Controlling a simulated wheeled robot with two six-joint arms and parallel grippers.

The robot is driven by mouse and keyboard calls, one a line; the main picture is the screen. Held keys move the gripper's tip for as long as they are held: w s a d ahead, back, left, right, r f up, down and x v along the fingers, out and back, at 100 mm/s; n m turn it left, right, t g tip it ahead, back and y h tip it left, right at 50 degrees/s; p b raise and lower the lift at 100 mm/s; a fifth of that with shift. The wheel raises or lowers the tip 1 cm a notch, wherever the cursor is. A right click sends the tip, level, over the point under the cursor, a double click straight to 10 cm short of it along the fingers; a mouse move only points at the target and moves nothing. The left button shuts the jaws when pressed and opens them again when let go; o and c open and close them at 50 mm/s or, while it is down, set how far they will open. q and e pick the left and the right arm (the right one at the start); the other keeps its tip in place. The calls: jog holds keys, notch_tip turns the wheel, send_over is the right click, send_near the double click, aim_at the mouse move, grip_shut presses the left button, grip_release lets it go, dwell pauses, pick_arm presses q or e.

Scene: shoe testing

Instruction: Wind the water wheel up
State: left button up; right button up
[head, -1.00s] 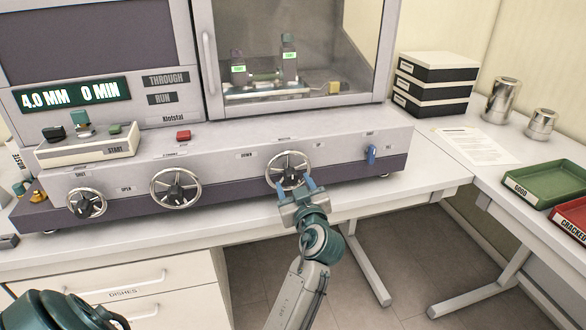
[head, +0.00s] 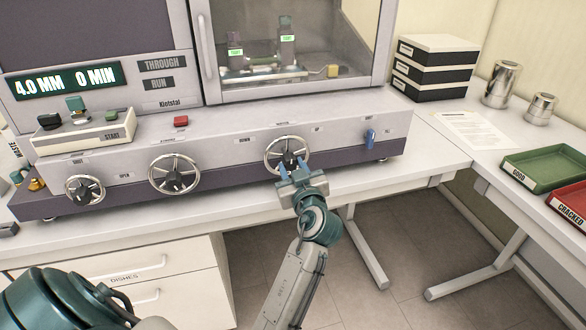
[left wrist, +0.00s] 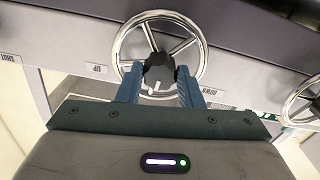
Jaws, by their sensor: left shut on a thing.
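The right-hand handwheel (head: 270,145), with DOWN on its left and UP on its right, is on the machine's sloped front. I take it as the water wheel; its own label is too small to read. It has a bright rim, spokes and a black hub knob (left wrist: 159,67) with a white mark. My left gripper (head: 292,169) is at this wheel, shut on the hub knob. In the left wrist view its blue fingers (left wrist: 157,82) lie on either side of the knob, inside the rim. My right gripper is out of view.
Two similar handwheels, the middle one (head: 174,174) and the left one (head: 85,189), sit further left. A blue switch (head: 370,138) is to the right. A glass-fronted chamber (head: 300,88) is above. The display (head: 65,81) reads 4.0 MM, 0 MIN. Green and red trays stand right.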

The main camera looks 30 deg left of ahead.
pick_arm(q)
jog(key=shift+m, duration=0.9)
jog(key=m+p, duration=0.1)
jog(key=m, duration=0.2)
jog(key=shift+m, duration=0.3)
jog(key=m+p, duration=0.1)
jog(key=m, duration=0.1)
jog(key=shift+a+r+m, duration=0.1)
jog(key=shift+m, duration=0.3)
jog(key=m+p, duration=0.2)
jog(key=m, duration=0.1)
jog(key=shift+r+m, duration=0.1)
jog(key=shift+m, duration=0.2)
jog(key=m+p, duration=0.2)
jog(key=m, duration=0.1)
jog(key=shift+s+m, duration=0.1)
jog(key=shift+m, duration=0.3)
jog(key=shift+m+p, duration=0.55)
jog(key=shift+m, duration=0.15)
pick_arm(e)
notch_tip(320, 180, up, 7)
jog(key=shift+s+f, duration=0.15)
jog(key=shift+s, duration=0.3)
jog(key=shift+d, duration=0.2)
